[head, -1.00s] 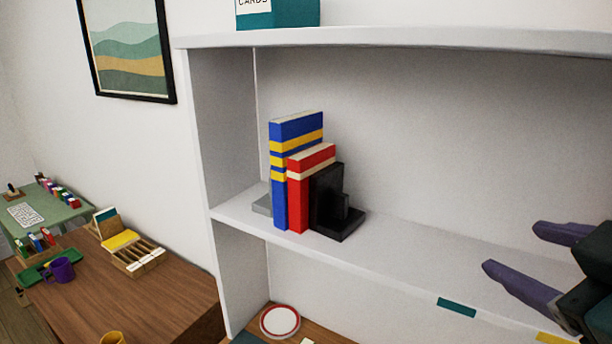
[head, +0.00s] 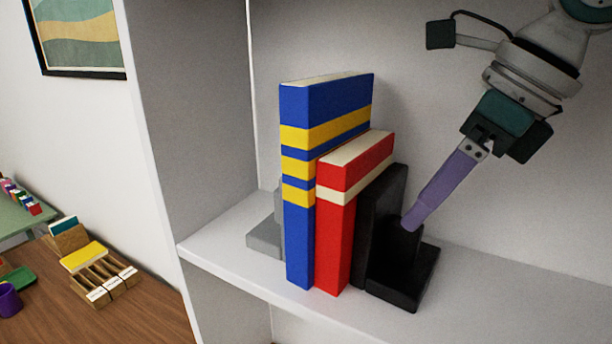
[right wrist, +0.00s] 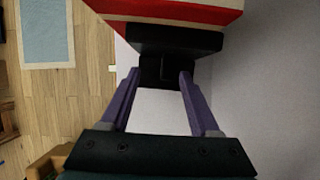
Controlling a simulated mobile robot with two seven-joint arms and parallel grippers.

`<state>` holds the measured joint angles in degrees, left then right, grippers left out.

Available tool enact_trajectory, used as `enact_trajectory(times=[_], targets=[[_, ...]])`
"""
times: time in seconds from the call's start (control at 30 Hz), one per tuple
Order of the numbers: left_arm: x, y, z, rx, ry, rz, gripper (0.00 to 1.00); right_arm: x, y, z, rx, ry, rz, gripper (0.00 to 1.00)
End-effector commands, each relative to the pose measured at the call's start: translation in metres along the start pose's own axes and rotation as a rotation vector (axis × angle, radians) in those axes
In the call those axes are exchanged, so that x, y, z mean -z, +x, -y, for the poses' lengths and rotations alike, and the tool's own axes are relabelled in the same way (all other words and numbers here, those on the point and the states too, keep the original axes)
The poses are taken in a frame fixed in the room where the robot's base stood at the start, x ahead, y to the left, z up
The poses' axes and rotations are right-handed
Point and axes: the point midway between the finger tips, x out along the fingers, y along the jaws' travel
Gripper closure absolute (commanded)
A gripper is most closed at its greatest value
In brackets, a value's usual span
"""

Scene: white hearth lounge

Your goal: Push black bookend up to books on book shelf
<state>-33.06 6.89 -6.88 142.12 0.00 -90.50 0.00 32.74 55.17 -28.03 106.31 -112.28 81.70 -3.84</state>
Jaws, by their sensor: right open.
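The black bookend (head: 421,275) stands upright on the white shelf (head: 310,312). Its tall plate is right beside the red book (head: 334,240), with no clear gap between them. A taller blue and yellow book (head: 297,230) stands left of the red one. My right gripper (head: 408,222) is open, its purple fingers pointing down-left at the bookend's block. In the right wrist view, the gripper (right wrist: 159,74) has the bookend's black block (right wrist: 163,68) at or between its fingertips; I cannot tell whether they touch. My left gripper is not in view.
A grey bookend (head: 265,238) stands left of the books, near the shelf's left side wall (head: 195,110). The shelf right of the black bookend is clear. A wooden table (head: 110,320) with small items is at lower left.

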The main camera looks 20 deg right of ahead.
Motion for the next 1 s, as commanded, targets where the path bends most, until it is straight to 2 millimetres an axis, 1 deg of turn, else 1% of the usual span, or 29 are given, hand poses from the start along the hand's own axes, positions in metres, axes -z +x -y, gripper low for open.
enact_trajectory(times=[0.03, 0.07, 0.17, 0.27, 0.4, 0.5, 0.6, 0.77, 0.97, 1.0], targets=[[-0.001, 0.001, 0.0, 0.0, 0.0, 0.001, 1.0, 0.005, -0.001, 0.006, 0.022, 0.0, -0.023, 0.38], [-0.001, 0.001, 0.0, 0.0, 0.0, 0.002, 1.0, 0.007, -0.001, 0.009, 0.03, 0.0, -0.033, 0.38], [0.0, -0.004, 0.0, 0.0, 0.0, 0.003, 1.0, 0.009, 0.003, 0.011, 0.037, 0.003, -0.046, 0.38], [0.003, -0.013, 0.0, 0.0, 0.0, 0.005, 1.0, 0.009, 0.015, 0.01, 0.033, 0.003, -0.046, 0.38], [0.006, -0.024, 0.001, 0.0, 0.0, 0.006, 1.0, 0.009, 0.039, 0.011, 0.031, 0.005, -0.045, 0.38], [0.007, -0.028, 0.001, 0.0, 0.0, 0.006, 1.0, 0.009, 0.053, 0.011, 0.032, 0.004, -0.042, 0.38], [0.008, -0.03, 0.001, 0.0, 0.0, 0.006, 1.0, 0.01, 0.064, 0.012, 0.033, 0.003, -0.042, 0.38], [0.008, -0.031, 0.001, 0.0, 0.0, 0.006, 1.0, 0.011, 0.072, 0.012, 0.034, 0.0, -0.042, 0.38], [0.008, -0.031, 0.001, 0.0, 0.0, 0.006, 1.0, 0.011, 0.073, 0.012, 0.035, -0.001, -0.041, 0.38], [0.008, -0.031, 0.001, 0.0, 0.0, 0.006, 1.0, 0.011, 0.073, 0.012, 0.035, 0.0, -0.041, 0.4]])
